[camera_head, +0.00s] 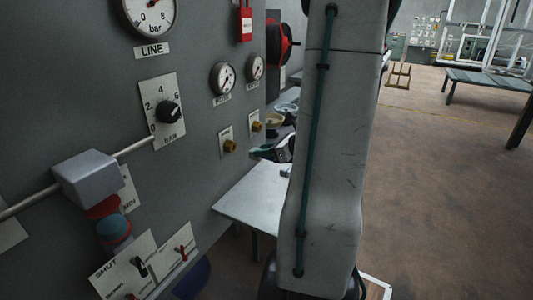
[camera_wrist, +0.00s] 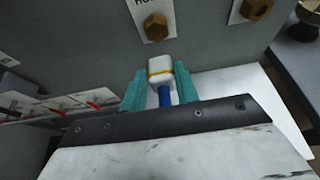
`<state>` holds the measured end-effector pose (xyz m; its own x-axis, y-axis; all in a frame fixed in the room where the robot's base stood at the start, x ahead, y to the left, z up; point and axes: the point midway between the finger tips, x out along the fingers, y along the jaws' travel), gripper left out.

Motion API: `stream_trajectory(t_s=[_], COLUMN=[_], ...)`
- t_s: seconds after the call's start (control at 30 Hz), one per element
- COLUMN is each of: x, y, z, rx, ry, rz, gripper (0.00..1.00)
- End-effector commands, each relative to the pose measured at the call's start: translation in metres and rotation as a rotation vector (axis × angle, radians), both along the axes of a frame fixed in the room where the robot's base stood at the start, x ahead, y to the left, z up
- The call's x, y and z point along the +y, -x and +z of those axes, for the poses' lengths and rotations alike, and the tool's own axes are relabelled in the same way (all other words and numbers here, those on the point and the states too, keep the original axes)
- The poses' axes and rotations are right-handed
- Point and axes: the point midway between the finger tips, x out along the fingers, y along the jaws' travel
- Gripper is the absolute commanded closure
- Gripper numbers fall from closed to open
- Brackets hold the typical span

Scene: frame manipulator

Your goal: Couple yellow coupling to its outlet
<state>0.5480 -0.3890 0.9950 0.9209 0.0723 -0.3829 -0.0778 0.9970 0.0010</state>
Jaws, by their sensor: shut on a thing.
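My gripper (camera_wrist: 160,78) has teal fingers and is shut on a white coupling with a yellow band (camera_wrist: 160,73). A blue hose or stem (camera_wrist: 165,97) runs back from the coupling between the fingers. A brass outlet (camera_wrist: 156,27) on a white plate is straight ahead of the coupling, with a visible gap. A second brass outlet (camera_wrist: 257,9) is farther right. In the head view both outlets show on the grey panel, the nearer (camera_head: 229,146) and the farther (camera_head: 256,127). Teal parts of my gripper (camera_head: 263,152) show just right of them; the coupling cannot be made out there.
The grey panel (camera_head: 205,40) carries gauges, a dial (camera_head: 168,112), a rod with a grey block (camera_head: 88,178) and small levers. A white table (camera_head: 255,195) stands below the outlets. A red-and-black reel (camera_head: 280,42) is beyond. Open floor (camera_head: 445,200) lies right.

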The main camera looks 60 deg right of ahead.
Motion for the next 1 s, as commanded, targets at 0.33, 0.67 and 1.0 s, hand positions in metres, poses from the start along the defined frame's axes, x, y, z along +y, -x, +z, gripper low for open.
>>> stream_trajectory(t_s=[0.33,0.67,1.0], x=[0.001,0.003,0.004], y=[-0.014,-0.044,-0.058], z=[0.000,0.000,0.000], rx=[0.000,0.000,-0.001], ry=[0.001,0.001,0.001], rz=[0.002,0.003,0.000], gripper=[0.96,0.96,0.96])
